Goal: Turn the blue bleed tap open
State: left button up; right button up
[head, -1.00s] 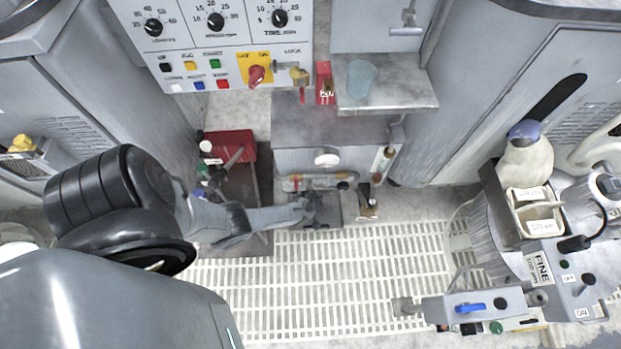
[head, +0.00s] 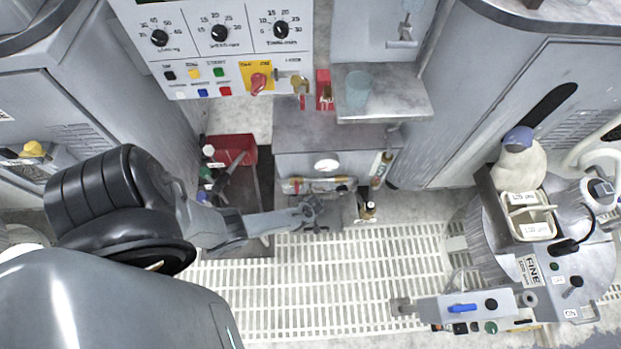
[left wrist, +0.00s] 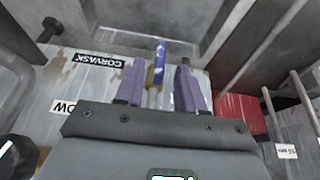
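A tap with a narrow blue handle (left wrist: 161,54) and a brass-coloured body shows in the left wrist view. It stands between the two purple fingers of my left gripper (left wrist: 158,76). The fingers are apart, with a gap visible on each side of the handle. In the head view my left gripper (head: 312,212) reaches low in front of the grey cabinet, and I cannot make out this tap there. Another blue lever (head: 462,310) sits on the grey block at the lower right of the head view. My right gripper is in neither view.
A control panel (head: 210,60) with dials and a red switch stands above. A shelf (head: 385,105) with a cup projects at centre. A red box (head: 232,148) lies left of the cabinet (head: 350,165). A slatted floor grate (head: 320,275) lies in front.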

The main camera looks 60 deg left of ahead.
pick_arm(q)
jog(key=p+v, duration=0.4)
jog(key=v, duration=0.3)
dwell(0.3)
